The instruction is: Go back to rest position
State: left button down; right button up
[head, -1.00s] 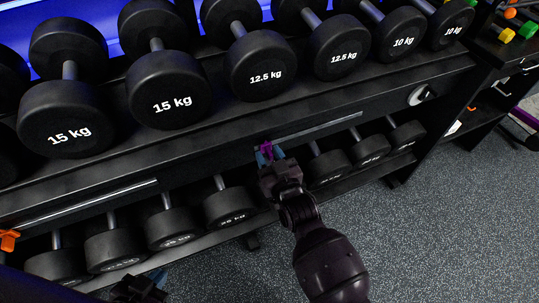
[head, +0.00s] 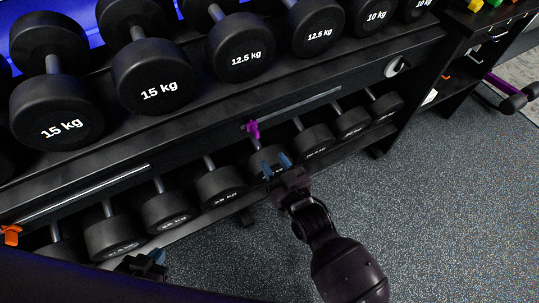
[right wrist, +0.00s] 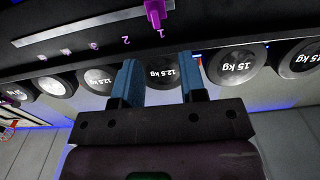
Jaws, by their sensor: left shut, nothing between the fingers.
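My right gripper (head: 278,166) has blue fingers and is open and empty in front of the lower dumbbell row. A purple clip (head: 252,130) sits on the rack's slotted rail, just beyond and above the fingertips and apart from them. In the right wrist view, the open fingers (right wrist: 160,86) show with a gap between them, and the purple clip (right wrist: 156,10) is at the top near a "1" mark. My left gripper (head: 151,259) is shut and empty at the lower left, partly hidden by a dark part in the foreground.
The black dumbbell rack (head: 215,132) spans the left and middle, with heavy dumbbells on its upper shelf and more below. An orange clip (head: 11,234) sits on its left rail. Open speckled floor (head: 450,210) lies to the right. A dark shelf unit (head: 455,80) stands at the upper right.

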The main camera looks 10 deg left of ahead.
pick_arm(q)
jog(key=shift+r, duration=0.15)
dwell(0.4)
pick_arm(e)
jog(key=shift+f, duration=0.15)
